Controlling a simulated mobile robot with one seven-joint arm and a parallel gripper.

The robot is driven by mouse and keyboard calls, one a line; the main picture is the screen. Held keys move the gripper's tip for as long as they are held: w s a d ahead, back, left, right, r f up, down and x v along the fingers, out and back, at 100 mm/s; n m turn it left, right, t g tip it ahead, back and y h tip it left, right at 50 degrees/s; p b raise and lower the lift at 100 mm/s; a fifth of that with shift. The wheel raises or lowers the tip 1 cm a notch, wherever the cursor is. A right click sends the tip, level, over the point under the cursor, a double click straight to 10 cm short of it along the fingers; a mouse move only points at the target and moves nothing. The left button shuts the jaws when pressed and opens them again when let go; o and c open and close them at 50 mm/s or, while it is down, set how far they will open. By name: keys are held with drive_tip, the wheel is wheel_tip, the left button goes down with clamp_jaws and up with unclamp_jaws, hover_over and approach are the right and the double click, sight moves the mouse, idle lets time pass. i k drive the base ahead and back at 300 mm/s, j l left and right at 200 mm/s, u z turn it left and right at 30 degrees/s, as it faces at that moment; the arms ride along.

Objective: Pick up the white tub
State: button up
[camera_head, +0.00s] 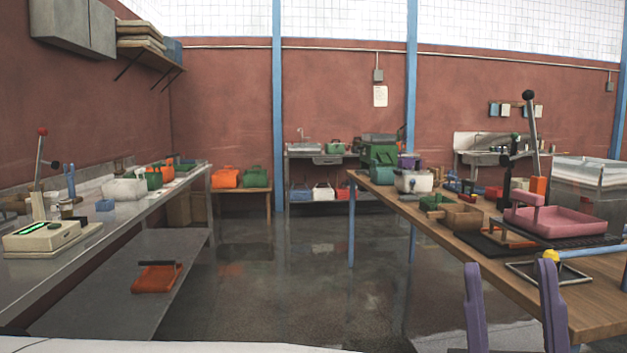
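A white tub (124,191) stands on the left metal bench, towards its far half, beside green and orange containers. Another white container (413,182) stands at the far left part of the right wooden table, with something dark on top. A smaller white box (323,192) sits on the low shelf at the back wall. Two purple upright fingers at the bottom right look like my gripper (512,268). They stand well apart with nothing seen between them, in front of the right table and far from all the white containers. Their lower ends are cut off by the frame.
The left bench (150,205) holds a scale-like device (52,238) and a red-knobbed lever. The right table (590,300) is crowded with a pink tray (558,222), a black-knobbed lever press, and a clear box (592,185). The dark floor (300,290) between them is clear.

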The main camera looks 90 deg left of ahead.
sight(119, 189)
drive_tip(key=u, duration=2.75)
drive_tip(key=i+j+u, duration=0.1)
drive_tip(key=u, duration=0.25)
drive_tip(key=i+j+u, duration=0.1)
drive_tip(key=u, duration=0.25)
drive_tip(key=i+u, duration=0.35)
drive_tip(key=k, duration=0.5)
drive_tip(key=i+l+z, duration=0.25)
drive_tip(key=i+z, duration=0.25)
drive_tip(key=i, duration=0.2)
drive_tip(key=i+z, duration=0.2)
drive_tip(key=i, duration=1.05)
drive_tip(key=i+l, duration=0.1)
drive_tip(key=i, duration=1.2)
drive_tip(key=i+l+u, duration=0.2)
drive_tip(key=i, duration=0.4)
drive_tip(key=i+u, duration=0.15)
drive_tip(key=i, duration=0.45)
